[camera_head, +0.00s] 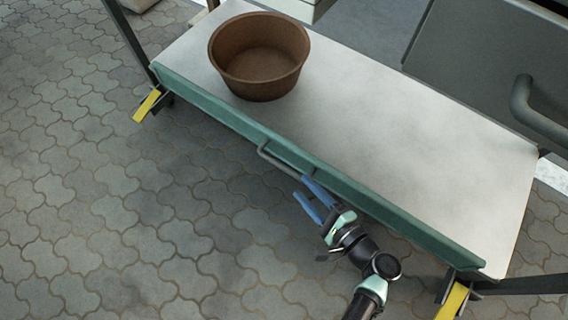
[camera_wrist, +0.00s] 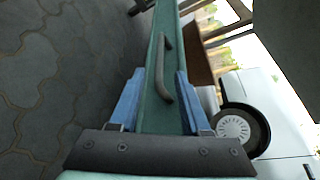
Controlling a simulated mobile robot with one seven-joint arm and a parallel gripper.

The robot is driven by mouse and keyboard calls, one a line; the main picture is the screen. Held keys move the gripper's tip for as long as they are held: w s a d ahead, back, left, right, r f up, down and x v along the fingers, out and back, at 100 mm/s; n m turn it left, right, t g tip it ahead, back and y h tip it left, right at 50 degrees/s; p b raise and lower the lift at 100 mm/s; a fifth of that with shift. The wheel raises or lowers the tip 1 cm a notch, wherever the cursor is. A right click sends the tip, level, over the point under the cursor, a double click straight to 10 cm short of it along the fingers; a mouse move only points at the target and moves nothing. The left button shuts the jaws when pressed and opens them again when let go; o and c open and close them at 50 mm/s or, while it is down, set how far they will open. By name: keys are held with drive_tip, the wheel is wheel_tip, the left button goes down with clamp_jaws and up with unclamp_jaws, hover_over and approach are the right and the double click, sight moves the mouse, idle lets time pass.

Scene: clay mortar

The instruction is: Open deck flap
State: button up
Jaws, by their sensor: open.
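The flap's teal side (camera_head: 225,117) runs along the front edge of a pale flat deck (camera_head: 400,145). A grey bar handle (camera_head: 280,160) is fixed on this teal face, left of its middle. My gripper (camera_head: 307,190) has two blue fingers and is open and empty, just below the handle's right end. The exact gap between fingers and handle is hard to tell.
A brown round bowl (camera_head: 259,56) sits empty on the deck's far left part. Yellow brackets (camera_head: 147,105) stand at the deck's front corners. A dark grey panel with a thick handle (camera_head: 540,112) is at the upper right. The paved floor (camera_head: 120,220) in front is clear.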

sight(287, 170)
drive_tip(key=b+x, duration=0.3)
drive_tip(key=x, duration=0.5)
drive_tip(key=shift+d+f, duration=0.1)
drive_tip(key=shift+f, duration=0.05)
drive_tip(key=shift+w+a+b, duration=0.35)
drive_tip(key=shift+w, duration=0.1)
clamp_jaws()
idle(0.7)
